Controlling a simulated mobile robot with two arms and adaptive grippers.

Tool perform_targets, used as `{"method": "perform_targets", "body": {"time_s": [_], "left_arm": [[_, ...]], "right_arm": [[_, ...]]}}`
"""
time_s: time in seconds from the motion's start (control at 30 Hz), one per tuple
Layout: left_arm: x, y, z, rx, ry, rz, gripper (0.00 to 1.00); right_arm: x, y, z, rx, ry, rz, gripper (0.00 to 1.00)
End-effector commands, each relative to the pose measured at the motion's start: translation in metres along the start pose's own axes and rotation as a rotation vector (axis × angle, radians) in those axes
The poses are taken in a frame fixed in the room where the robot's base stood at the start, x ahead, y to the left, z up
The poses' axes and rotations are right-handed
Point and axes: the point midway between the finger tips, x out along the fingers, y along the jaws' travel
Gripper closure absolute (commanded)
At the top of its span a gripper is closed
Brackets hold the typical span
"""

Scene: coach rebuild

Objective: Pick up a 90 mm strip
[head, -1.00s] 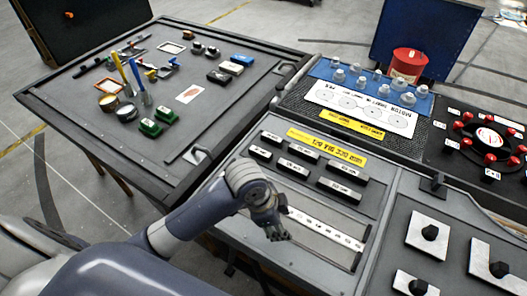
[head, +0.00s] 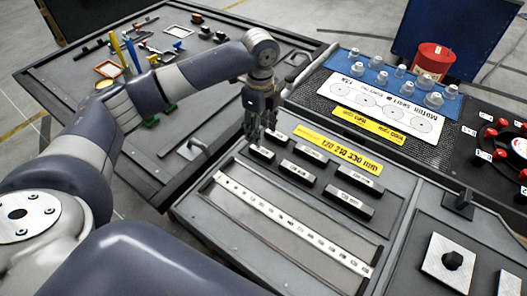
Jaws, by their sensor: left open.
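Several dark bars with small white labels lie in two rows on the grey panel; these look like the strips. The shortest ones, at the left end, are a near bar (head: 262,153) and a far bar (head: 277,135). Longer bars include the middle near one (head: 297,171) and the right near one (head: 349,201). The labels are too small to tell which is 90 mm. My left gripper (head: 264,138) points down, open, over the left end of the rows. Its fingers partly hide the far left bar; I cannot tell whether they touch it. My right gripper is not in view.
A white ruler scale (head: 290,222) lies in front of the bars. A yellow sign (head: 338,150) lies behind them. A red can (head: 433,62) and clear pegs stand farther back. The left table (head: 190,130) holds tools and small boxes.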

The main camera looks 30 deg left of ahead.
Motion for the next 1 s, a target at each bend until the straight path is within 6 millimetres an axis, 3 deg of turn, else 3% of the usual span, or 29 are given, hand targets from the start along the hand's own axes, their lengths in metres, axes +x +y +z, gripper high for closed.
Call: {"method": "perform_targets", "body": {"time_s": [0.13, 0.37, 0.63, 0.97, 1.0], "left_arm": [[0.025, 0.001, -0.001, 0.000, 0.000, 0.003, 0.52], [0.043, 0.000, -0.001, 0.000, -0.001, 0.001, 0.52], [0.082, -0.003, -0.001, 0.000, -0.001, 0.002, 0.52], [0.092, -0.004, 0.000, 0.000, -0.002, -0.002, 0.52], [0.092, -0.004, 0.000, 0.000, -0.002, -0.002, 0.56]], "right_arm": [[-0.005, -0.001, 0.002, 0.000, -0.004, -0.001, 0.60], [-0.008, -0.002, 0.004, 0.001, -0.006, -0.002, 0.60], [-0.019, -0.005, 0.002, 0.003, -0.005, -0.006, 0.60], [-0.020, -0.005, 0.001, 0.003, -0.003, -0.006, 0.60], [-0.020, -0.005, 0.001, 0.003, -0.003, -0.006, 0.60]]}}
